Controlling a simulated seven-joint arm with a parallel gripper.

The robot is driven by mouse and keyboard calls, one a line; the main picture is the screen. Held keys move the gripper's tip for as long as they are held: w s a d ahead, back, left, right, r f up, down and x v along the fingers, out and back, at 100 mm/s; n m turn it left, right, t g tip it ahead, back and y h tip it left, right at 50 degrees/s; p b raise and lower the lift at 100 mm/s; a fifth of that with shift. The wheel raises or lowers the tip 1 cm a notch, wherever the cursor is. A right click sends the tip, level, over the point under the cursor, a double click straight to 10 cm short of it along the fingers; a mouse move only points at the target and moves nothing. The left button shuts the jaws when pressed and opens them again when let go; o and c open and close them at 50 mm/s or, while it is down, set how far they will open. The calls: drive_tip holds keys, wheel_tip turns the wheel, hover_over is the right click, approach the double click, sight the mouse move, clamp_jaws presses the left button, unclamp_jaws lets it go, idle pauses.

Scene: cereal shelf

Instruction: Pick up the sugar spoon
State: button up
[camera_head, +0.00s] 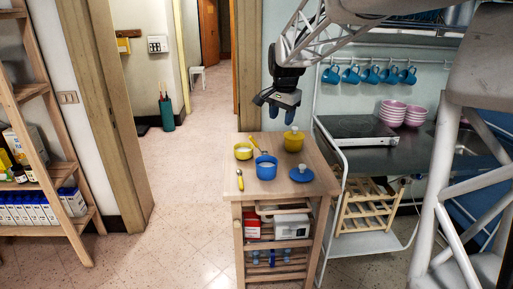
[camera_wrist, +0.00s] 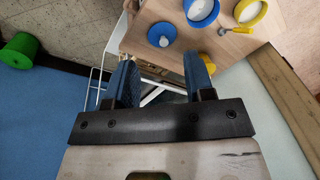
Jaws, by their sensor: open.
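Two spoons with yellow handles are on the wooden cart top (camera_head: 283,187). One spoon (camera_head: 256,145) is at the back, between the yellow bowl and the yellow pot; it also shows in the wrist view (camera_wrist: 236,30). The other spoon (camera_head: 240,180) is at the front left edge. I cannot tell which is the sugar spoon. The yellow bowl (camera_head: 243,153) and blue bowl (camera_head: 266,168) have white contents. My gripper (camera_head: 282,113) is open and empty, above the back of the cart. Its blue fingers (camera_wrist: 160,58) point toward the cart in the wrist view.
A yellow lidded pot (camera_head: 293,141) stands at the back right of the cart, close below my gripper. A blue lid (camera_head: 301,174) lies at the front right. A metal rack with a dark counter (camera_head: 364,127) adjoins on the right. A wooden shelf (camera_head: 45,150) is far left.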

drive_tip(key=w+a+f+m, duration=0.2)
drive_tip(key=w+f, duration=0.1)
drive_tip(key=w, duration=0.6)
drive_tip(key=w+a+f+m, duration=0.1)
drive_tip(key=w+f, duration=0.3)
drive_tip(key=w, duration=0.5)
drive_tip(key=m, duration=0.4)
hover_over(252, 139)
drive_tip(key=shift+g, duration=0.3)
wheel_tip(252, 139, down, 11)
drive_tip(key=shift+w+d+f, duration=0.1)
drive_tip(key=shift+d+f, duration=0.05)
drive_tip(key=shift+f, duration=0.1)
drive_tip(key=shift+w+f, duration=0.1)
drive_tip(key=shift+f, duration=1.05)
drive_tip(key=shift+f, duration=0.1)
drive_tip(key=shift+w+f, duration=0.15)
drive_tip(key=shift+f, duration=1.15)
drive_tip(key=shift+w+f, duration=0.15)
drive_tip(key=shift+f, duration=1.1)
